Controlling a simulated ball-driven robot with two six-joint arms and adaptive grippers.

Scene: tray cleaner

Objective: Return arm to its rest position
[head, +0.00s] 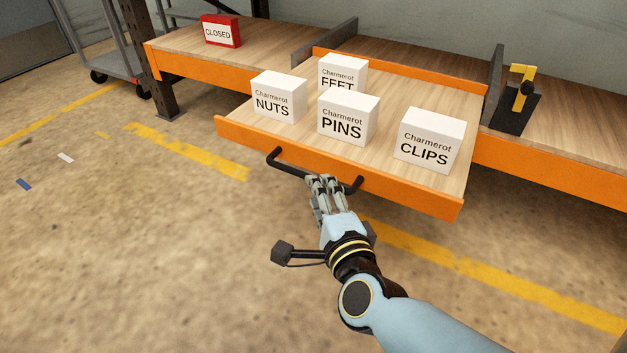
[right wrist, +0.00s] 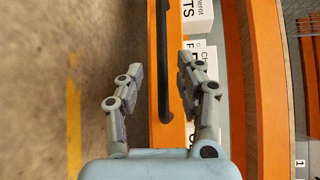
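My right gripper (head: 325,182) is at the black drawer handle (head: 288,168) on the front of the pulled-out wooden tray (head: 385,188), which has an orange front edge. In the right wrist view the fingers of my right gripper (right wrist: 158,75) are spread apart. The handle (right wrist: 163,60) shows as a dark bar in the gap between them, and the fingers do not press on it there. How deep the bar sits between the fingers I cannot tell. My left gripper is in neither view.
White boxes marked NUTS (head: 279,97), FEET (head: 342,74), PINS (head: 348,118) and CLIPS (head: 428,140) stand on the tray. A red CLOSED box (head: 221,31) and a black-yellow fixture (head: 516,103) stand on the bench. A grey cart (head: 108,45) is back left. Floor at left is open.

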